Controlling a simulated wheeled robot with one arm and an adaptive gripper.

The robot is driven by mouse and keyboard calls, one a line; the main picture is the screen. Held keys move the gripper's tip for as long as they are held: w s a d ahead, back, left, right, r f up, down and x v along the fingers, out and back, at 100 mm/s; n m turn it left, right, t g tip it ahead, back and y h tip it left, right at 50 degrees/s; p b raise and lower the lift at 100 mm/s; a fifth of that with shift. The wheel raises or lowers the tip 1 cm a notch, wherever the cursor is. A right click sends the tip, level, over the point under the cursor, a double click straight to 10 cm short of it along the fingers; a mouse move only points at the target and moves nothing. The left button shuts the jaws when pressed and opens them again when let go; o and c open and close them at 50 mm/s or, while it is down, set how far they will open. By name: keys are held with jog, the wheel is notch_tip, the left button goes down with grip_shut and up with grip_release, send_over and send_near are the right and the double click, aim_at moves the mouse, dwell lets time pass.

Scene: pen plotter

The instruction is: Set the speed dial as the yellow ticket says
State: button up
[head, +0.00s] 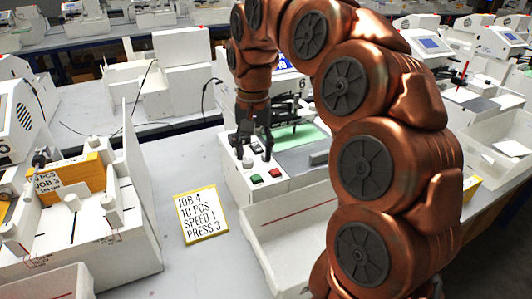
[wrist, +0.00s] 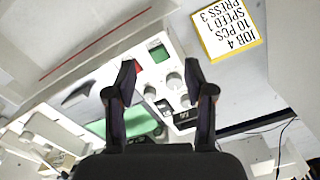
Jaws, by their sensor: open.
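The yellow-bordered ticket (head: 201,215) lies flat on the grey table, left of the plotter, and reads JOB 4, 10 PCS, SPEED 1, PRESS 3. It also shows upside down in the wrist view (wrist: 227,29). The plotter's control panel (head: 239,177) carries a green button (head: 257,179), a red button (head: 275,172) and small pale round knobs (wrist: 175,81). I cannot read which knob is the speed dial or its setting. My gripper (head: 254,150) is open above the panel, pointing down. In the wrist view its fingertips (wrist: 160,72) stand either side of the knob area, with nothing between them.
The plotter's green bed (head: 302,137) lies right of the panel, and a white tray wall (head: 275,213) stands in front. Table around the ticket is clear.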

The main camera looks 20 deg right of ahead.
jog(key=w+d+m, duration=0.1)
jog(key=w+d, duration=0.1)
jog(key=w+d+m, duration=0.2)
jog(key=w, duration=0.1)
jog(key=w+d+m, duration=0.1)
jog(key=w+d, duration=0.1)
jog(key=w, duration=0.1)
jog(key=shift+w+d+f+b, duration=0.2)
jog(key=shift+f+b, duration=0.15)
jog(key=shift+w+d+m, duration=0.3)
jog(key=shift+d+m, duration=0.1)
jog(key=shift+m, duration=0.1)
jog(key=shift+f+p, duration=0.65)
jog(key=shift+f, duration=3.3)
grip_shut()
